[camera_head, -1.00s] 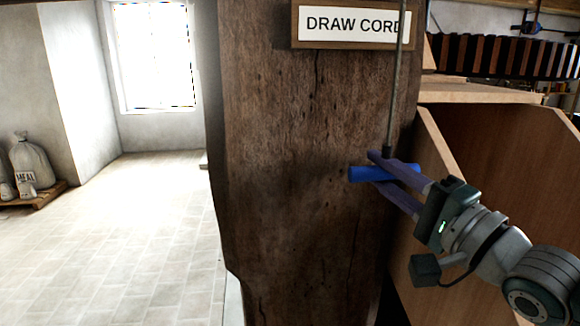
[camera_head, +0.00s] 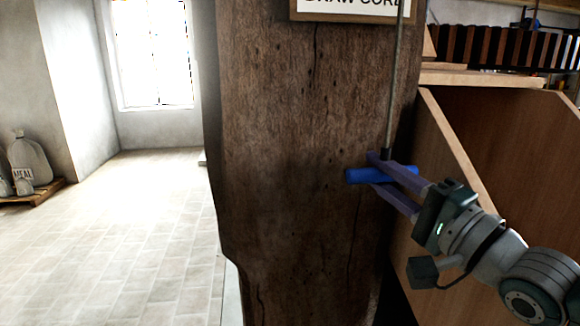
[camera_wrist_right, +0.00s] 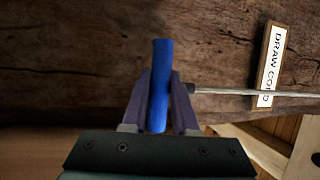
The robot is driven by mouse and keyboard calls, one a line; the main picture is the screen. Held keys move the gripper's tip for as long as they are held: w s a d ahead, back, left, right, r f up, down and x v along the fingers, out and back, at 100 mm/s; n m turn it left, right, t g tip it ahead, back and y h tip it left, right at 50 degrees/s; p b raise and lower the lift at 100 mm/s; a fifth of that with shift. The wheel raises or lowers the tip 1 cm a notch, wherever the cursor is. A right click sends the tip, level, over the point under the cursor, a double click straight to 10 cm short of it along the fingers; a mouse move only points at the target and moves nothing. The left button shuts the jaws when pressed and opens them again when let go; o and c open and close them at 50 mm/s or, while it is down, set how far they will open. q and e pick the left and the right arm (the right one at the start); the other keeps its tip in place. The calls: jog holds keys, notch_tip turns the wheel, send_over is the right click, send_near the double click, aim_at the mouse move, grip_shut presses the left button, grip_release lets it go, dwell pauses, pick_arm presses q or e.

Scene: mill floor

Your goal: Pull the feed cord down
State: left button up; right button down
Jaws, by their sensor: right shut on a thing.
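The feed cord (camera_head: 396,85) hangs down in front of a thick timber post (camera_head: 300,170). At its lower end is a blue bar handle (camera_head: 361,176), lying roughly level. My right gripper (camera_head: 381,173) is shut on the blue handle, with one finger above it and one below in the head view. In the right wrist view the blue handle (camera_wrist_right: 159,85) sits between both fingers, and the cord (camera_wrist_right: 250,92) runs off to the right. My left gripper is not in view.
A "DRAW CORD" sign (camera_head: 352,8) is fixed to the post above the handle. A wooden bin (camera_head: 510,150) stands right of the post, close to my right arm. Open tiled floor (camera_head: 130,230) lies left, with meal sacks (camera_head: 30,160) on a pallet.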

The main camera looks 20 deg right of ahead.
jog(key=c, duration=0.7)
grip_release()
jog(key=shift+s, duration=0.1)
jog(key=v, duration=0.9)
jog(key=shift+s+d, duration=0.1)
jog(key=shift+s, duration=0.3)
